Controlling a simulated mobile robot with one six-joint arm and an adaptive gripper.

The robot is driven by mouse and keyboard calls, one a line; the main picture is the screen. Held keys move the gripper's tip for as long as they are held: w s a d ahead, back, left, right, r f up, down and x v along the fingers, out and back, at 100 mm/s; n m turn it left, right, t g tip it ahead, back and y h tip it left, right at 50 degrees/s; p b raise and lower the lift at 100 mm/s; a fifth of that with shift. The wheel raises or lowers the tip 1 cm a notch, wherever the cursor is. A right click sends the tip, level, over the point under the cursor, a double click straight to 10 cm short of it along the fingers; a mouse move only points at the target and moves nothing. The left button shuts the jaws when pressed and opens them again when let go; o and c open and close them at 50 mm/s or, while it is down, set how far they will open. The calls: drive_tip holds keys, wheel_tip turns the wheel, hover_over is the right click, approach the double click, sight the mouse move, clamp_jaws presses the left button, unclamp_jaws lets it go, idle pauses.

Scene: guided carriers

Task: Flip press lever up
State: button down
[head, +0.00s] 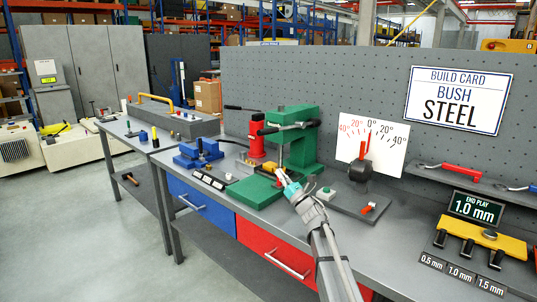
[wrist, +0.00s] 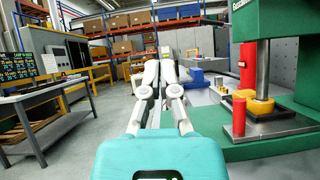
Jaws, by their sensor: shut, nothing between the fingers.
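The green press (head: 301,160) stands on the bench against the pegboard, with a vertical steel ram. The fingertips look small in the head view.
A red unit (head: 257,140) with a black handle stands left of the press. Blue fixture (head: 198,153) is farther left. The dial gauge (head: 372,145) and yellow end-play fixture (head: 484,236) are to the right. A red cylinder (wrist: 239,117) and yellow ring (wrist: 260,107) sit by the press base.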

drive_tip(key=s+d+r+p+x, duration=0.1)
drive_tip(key=r+p+x, duration=0.1)
drive_tip(key=p+x, duration=0.7)
drive_tip(key=shift+x, duration=1.9)
drive_tip(key=shift+d+r, duration=0.15)
drive_tip(key=shift+r+p, duration=0.15)
drive_tip(key=shift+p, duration=0.15)
